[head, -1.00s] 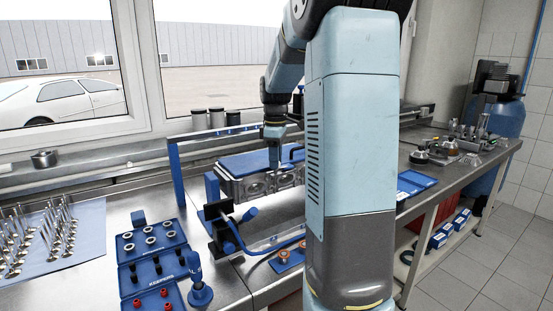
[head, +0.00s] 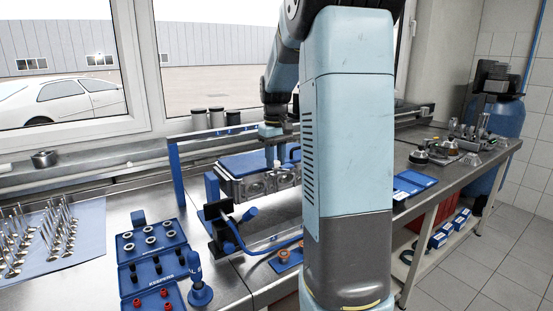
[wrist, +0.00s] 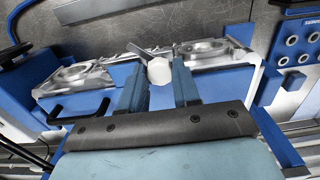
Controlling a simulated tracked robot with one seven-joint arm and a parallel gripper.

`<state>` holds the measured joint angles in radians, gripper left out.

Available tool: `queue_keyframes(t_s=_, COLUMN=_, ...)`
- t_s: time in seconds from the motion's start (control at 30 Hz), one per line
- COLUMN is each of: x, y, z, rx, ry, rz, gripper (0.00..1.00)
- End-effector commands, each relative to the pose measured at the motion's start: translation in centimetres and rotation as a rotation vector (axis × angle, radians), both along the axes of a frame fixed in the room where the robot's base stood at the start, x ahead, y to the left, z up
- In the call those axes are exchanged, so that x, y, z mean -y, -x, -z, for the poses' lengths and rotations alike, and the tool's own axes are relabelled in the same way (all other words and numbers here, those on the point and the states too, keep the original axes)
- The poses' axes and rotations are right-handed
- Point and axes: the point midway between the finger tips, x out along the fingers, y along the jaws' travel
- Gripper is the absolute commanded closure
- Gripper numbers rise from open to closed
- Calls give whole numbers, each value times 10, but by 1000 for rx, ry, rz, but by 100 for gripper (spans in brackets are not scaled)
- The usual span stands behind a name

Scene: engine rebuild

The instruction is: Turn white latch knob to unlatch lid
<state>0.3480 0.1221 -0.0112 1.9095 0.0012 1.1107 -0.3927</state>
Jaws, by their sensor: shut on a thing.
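The white latch knob (wrist: 160,71) shows in the wrist view as a pale, faceted, roundish piece with a thin grey lever sticking out to its upper left. My gripper (wrist: 159,66) has its two blue fingers on either side of the knob and is shut on it. The blue lid (head: 240,163) lies flat over a box with silver cast parts (head: 257,184) along its front. In the head view my gripper (head: 270,158) reaches down at the lid, and the knob cannot be made out there. The lid looks closed.
A blue upright frame (head: 177,172) stands left of the box. A blue clamp-like fixture (head: 228,232) stands in front. A blue parts tray (head: 152,262) and a mat of valves (head: 75,245) lie left. My arm column hides part of the bench.

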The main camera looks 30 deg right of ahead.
Motion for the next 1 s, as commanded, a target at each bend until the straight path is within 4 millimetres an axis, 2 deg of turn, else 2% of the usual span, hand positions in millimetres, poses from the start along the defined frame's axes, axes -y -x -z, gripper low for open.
queue_keyframes(t_s=0.6, x=0, y=-1, z=-1, rx=5, ry=-1, rz=557, gripper=99)
queue_keyframes(t_s=1.0, x=0, y=-1, z=-1, rx=6, ry=0, rz=760, gripper=99)
